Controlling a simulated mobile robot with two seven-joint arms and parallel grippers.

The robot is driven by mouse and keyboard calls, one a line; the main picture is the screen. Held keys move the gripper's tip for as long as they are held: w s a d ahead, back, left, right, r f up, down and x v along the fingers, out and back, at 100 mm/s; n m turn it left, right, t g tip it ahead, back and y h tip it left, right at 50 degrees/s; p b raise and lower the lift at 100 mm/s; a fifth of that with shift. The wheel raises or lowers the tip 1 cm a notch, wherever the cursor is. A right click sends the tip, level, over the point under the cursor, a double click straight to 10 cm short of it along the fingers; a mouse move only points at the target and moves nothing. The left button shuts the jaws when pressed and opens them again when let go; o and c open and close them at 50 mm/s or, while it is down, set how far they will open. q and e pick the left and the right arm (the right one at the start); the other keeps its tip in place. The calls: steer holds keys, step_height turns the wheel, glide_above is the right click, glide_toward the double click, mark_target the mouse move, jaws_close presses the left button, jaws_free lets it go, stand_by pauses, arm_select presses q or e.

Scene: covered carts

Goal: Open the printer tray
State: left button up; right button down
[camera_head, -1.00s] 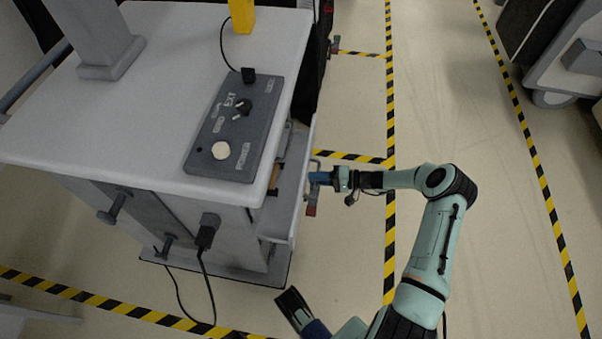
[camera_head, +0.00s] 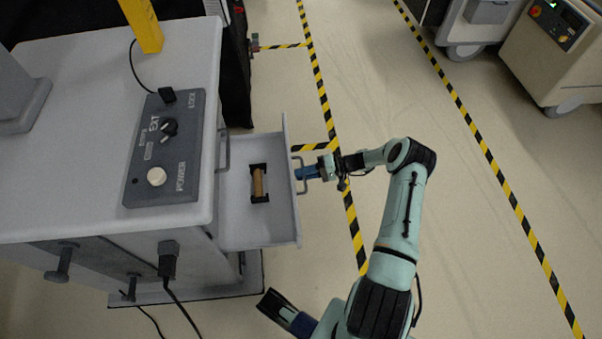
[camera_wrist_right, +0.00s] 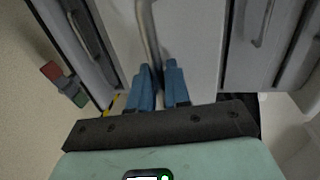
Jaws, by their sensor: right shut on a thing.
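The printer tray (camera_head: 230,222) is a light grey drawer, pulled out from the right side of the grey cart-like machine (camera_head: 60,130). A brown cylinder (camera_head: 258,183) in a black holder lies inside it. My right gripper (camera_head: 303,173) is shut on the tray's handle (camera_head: 299,160) at the drawer's outer front. In the right wrist view its blue fingers (camera_wrist_right: 160,82) close around the grey handle bar (camera_wrist_right: 148,35). My left gripper (camera_head: 283,308) is low in the head view, apart from the tray; its jaw opening is unclear.
A control panel (camera_head: 165,148) with a knob and a pale button is on the machine's top. A yellow post (camera_head: 143,25) stands at the back. Floor right of the tray is open, marked with yellow-black tape (camera_head: 480,140). Another machine (camera_head: 550,50) stands at far right.

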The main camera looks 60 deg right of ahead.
steer(key=c, duration=1.3)
jaws_free()
steer(key=shift+c, duration=0.2)
arm_select(q)
steer(key=shift+s+d+r, duration=0.15)
steer(key=shift+s+r, duration=0.1)
steer(key=shift+s, duration=0.1)
arm_select(e)
steer(key=v, duration=1.3)
steer(key=shift+s, duration=0.2)
steer(key=shift+r, duration=0.1)
